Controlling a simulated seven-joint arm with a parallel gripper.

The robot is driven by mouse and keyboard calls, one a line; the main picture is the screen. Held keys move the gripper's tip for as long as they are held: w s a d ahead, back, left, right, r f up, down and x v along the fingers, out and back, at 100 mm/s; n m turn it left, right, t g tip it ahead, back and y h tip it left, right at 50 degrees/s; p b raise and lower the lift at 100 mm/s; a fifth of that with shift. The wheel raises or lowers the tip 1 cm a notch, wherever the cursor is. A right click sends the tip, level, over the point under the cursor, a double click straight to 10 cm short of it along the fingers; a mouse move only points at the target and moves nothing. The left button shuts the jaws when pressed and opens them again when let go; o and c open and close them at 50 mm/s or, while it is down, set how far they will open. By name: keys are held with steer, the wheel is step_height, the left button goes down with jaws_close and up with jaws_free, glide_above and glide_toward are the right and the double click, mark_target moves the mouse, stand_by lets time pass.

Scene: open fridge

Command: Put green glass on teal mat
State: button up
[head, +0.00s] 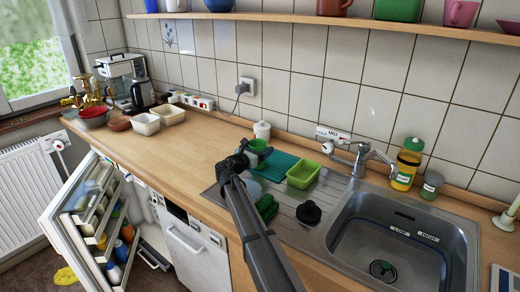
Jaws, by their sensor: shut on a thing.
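My gripper (248,157) is at the end of my dark arm, above the back of the counter by the sink. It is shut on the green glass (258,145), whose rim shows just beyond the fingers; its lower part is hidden. The teal mat (281,166) lies on the counter just right of my gripper. My gripper overlaps its left end in the picture. I cannot tell whether the glass touches the mat.
A green square bowl (303,174) stands at the mat's right end. A white bottle (262,131) stands behind the glass. A dark green item (267,207) and a black item (308,213) sit on the drainboard. The wooden counter (185,145) to the left is clear.

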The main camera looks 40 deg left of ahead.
steer(key=shift+f, duration=0.1)
steer(key=o, duration=1.2)
steer(key=shift+r, duration=0.2)
steer(key=s, duration=1.2)
